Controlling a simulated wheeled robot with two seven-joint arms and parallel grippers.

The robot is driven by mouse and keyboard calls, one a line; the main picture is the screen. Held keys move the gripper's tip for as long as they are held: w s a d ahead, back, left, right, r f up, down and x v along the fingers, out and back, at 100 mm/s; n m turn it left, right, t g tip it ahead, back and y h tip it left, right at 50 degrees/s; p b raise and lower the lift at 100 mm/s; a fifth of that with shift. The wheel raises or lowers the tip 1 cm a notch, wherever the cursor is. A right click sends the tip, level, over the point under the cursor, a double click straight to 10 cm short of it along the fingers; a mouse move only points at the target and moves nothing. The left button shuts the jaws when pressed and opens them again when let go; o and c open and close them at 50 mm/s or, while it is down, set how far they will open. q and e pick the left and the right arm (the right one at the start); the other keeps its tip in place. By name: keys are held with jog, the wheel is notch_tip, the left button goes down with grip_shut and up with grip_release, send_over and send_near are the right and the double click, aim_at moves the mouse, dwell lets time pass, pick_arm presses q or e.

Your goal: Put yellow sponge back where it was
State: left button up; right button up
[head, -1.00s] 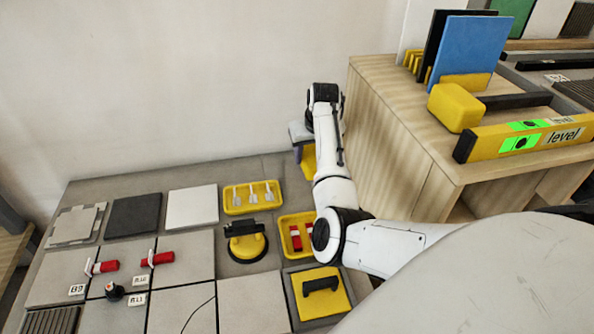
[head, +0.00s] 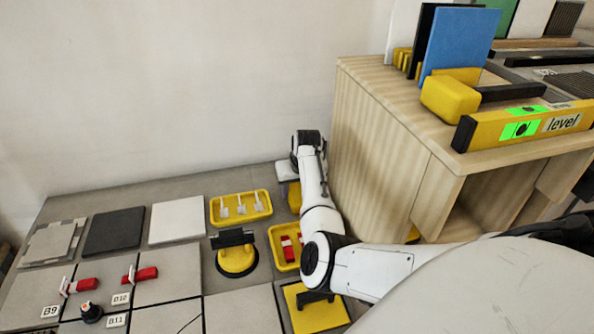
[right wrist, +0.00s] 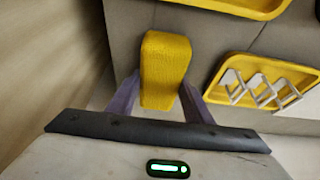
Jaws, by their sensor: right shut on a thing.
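The yellow sponge (right wrist: 165,70) is a small upright-looking block between the two purple-grey fingers of my right gripper (right wrist: 160,95). In the head view a strip of the sponge (head: 295,197) shows below my right gripper (head: 287,181), partly hidden by my arm. The gripper is shut on it, beside the cabinet and right of the yellow tray with white spacers. I cannot tell whether the sponge touches the grey surface. My left gripper is not in view.
The yellow spacer tray (head: 240,208), a red-wedge tray (head: 286,245) and a black-handled yellow suction cup (head: 236,256) lie close by. A wooden cabinet (head: 385,150) stands right, bearing a yellow level (head: 527,124) and a yellow block (head: 450,99). A wall rises behind.

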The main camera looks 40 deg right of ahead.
jog(key=o, duration=1)
jog(key=shift+f, duration=0.1)
jog(key=shift+s+a+r, duration=0.1)
jog(key=shift+r, duration=0.4)
pick_arm(q)
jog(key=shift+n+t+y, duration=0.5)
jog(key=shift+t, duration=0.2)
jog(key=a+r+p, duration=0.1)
jog(key=p, duration=0.1)
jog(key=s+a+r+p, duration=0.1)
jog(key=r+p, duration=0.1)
jog(key=p, duration=0.1)
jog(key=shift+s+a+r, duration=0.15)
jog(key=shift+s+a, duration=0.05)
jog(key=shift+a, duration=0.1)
pick_arm(e)
jog(key=v, duration=1.1)
jog(key=shift+s, duration=0.1)
